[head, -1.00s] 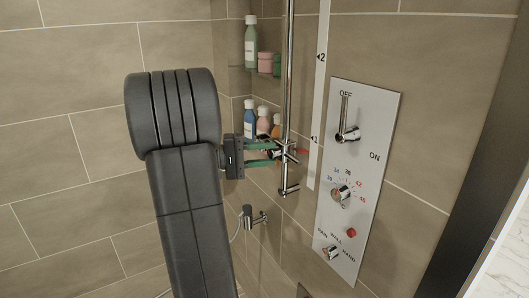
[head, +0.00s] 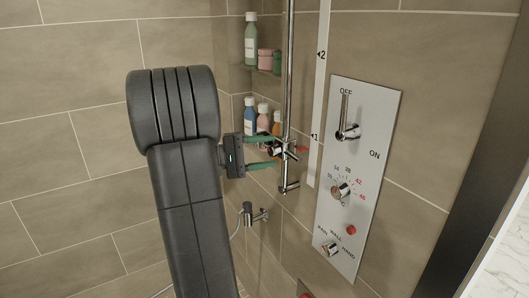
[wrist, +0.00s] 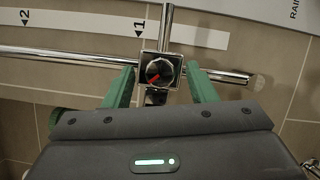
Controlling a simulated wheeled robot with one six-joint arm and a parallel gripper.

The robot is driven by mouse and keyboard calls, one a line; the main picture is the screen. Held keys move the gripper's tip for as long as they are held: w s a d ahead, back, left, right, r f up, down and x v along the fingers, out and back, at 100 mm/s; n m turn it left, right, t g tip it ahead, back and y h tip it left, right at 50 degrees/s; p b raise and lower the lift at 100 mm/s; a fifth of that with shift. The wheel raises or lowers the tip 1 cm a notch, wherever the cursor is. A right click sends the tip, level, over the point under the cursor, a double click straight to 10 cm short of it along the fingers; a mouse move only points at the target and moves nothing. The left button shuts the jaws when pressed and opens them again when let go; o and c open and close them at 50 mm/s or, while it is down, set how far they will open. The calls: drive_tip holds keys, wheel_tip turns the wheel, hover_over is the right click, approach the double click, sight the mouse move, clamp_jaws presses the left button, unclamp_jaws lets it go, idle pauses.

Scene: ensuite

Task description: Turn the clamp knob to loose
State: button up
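The clamp knob (wrist: 161,70) is a dark round knob with a red mark, in a square chrome clamp (wrist: 147,49) on a chrome rail (wrist: 75,54). In the wrist view the red mark points toward the lower left. In the head view the knob is partly hidden at the clamp on the upright rail (head: 288,80). My gripper (wrist: 160,72) is open, with one green finger on each side of the knob and a visible gap to each. In the head view my gripper (head: 277,152) reaches the clamp from the left.
A white scale strip (head: 320,70) with marks 1 and 2 runs beside the rail. Right of it is a control panel (head: 365,120) with a lever (head: 346,120) and dials. Bottles (head: 251,40) stand on corner shelves behind. A small holder (head: 250,215) is on the wall below.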

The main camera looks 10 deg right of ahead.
drive_tip(key=a+b, duration=0.2)
drive_tip(key=a, duration=1.2)
drive_tip(key=shift+w+f, duration=0.2)
drive_tip(key=shift+f, duration=0.05)
drive_tip(key=shift+d, duration=0.1)
drive_tip(key=d, duration=0.4)
drive_tip(key=d+p, duration=0.1)
drive_tip(key=d, duration=0.4)
drive_tip(key=d+p, duration=0.1)
drive_tip(key=d, duration=0.4)
drive_tip(key=shift+s+r, duration=0.25)
drive_tip(key=shift+r, duration=0.05)
drive_tip(key=shift+a, duration=0.1)
